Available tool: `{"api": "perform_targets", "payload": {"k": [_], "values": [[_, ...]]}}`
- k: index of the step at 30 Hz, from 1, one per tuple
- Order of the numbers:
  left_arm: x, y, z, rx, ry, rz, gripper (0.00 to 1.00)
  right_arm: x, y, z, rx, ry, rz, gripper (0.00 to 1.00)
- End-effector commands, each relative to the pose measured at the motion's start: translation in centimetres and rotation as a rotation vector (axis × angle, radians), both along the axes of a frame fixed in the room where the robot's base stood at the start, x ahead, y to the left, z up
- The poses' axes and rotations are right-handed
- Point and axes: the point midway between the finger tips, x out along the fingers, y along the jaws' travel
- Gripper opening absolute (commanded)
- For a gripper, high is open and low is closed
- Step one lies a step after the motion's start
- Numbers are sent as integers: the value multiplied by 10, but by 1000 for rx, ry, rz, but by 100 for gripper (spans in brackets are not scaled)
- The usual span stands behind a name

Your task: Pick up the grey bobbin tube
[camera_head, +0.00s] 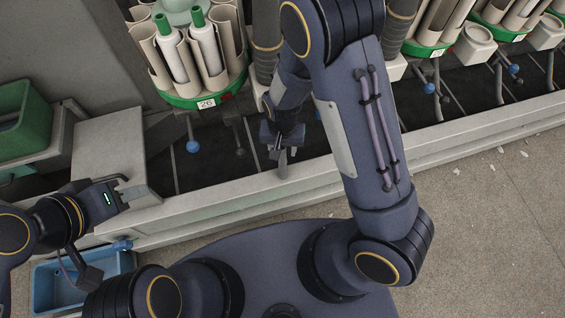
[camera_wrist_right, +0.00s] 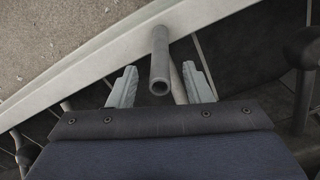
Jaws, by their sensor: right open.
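The grey bobbin tube (camera_wrist_right: 160,62) shows in the right wrist view as a hollow cylinder with its open end towards the camera. It lies between the two fingers of my right gripper (camera_wrist_right: 160,88), which are spread apart with a gap on each side of it. In the head view my right gripper (camera_head: 280,148) points down over the machine's front trough, and a grey piece there is too small to tell as tube or finger. My left gripper (camera_head: 122,190) is at the left beside a grey box; its fingers are too unclear to judge.
A green-based carousel (camera_head: 205,98) numbered 26 holds upright tubes and two green-topped cones behind the trough. Blue-knobbed levers (camera_head: 193,147) stand in the trough. A pale rail (camera_head: 230,196) runs along its front. A blue bin (camera_head: 60,285) is at lower left. The floor at right is mostly clear.

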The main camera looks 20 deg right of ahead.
Motion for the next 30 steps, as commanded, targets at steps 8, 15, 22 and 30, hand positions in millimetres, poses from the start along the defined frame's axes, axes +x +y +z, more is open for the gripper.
{"api": "perform_targets", "payload": {"k": [8, 15, 22, 30], "values": [[0, 0, -9, 0, 0, 0, 36, 0, 0, -25, 0, 0, -1, 45], [0, 0, -9, 0, 0, 0, 36, 0, 0, -25, 0, 0, -1, 30], [0, 0, -9, 0, 0, 0, 36, 0, 0, -24, 0, 1, -1, 0], [0, 0, -9, 0, 0, 0, 36, 0, 0, -24, 0, 1, -1, 0]]}}
